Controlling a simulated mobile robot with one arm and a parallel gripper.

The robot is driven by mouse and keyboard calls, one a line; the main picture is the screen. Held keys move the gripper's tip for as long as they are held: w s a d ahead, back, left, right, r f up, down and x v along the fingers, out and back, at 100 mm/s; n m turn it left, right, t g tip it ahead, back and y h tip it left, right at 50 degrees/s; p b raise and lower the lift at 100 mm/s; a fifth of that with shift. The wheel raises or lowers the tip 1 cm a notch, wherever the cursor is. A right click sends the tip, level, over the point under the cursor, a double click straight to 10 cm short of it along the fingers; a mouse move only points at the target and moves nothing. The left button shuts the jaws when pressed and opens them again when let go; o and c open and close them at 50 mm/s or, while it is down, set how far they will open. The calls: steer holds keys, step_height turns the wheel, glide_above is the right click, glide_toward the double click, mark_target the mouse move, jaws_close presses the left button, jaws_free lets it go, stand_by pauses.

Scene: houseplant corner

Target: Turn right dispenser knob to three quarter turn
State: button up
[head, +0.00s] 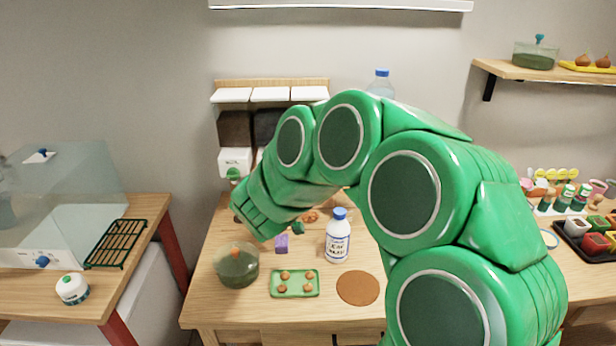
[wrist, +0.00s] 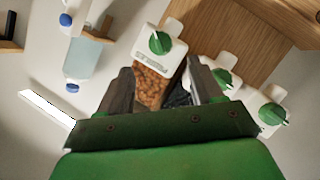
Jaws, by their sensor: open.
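Three dispensers with white lids and white bases hang on a wooden board (head: 272,83) in the head view. The left dispenser's green knob (head: 233,173) shows there; my arm hides the right one. In the wrist view, tilted and upside down, the right dispenser (wrist: 150,58) holds brown pellets. Its green knob (wrist: 160,42) lies just beyond my gripper (wrist: 160,66). My gripper is open, its fingers on either side of the pellet hopper in the picture. I cannot tell whether they touch anything. The middle knob (wrist: 222,77) and left knob (wrist: 272,114) are to the right.
A blue-capped clear bottle (head: 381,82) stands right of the dispensers. A shelf (head: 540,73) is at the upper right.

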steer(key=x, duration=0.8)
stand_by(0.4)
steer(key=c, duration=1.1)
steer(key=shift+o, duration=0.2)
steer(key=shift+m, duration=0.3)
steer(key=shift+d+f+m+t+y, duration=0.15)
steer(key=shift+d+m+t+y, duration=0.2)
steer(key=shift+m+y, duration=2)
steer(key=shift+d+f+m+t+y, duration=0.1)
steer(key=shift+d+m+y, duration=0.3)
steer(key=shift+m+y, duration=1.95)
steer(key=shift+d+f+m+t+y, duration=0.25)
steer(key=shift+m+y, duration=1.05)
steer(key=shift+m, duration=2.1)
steer(key=shift+d, duration=0.1)
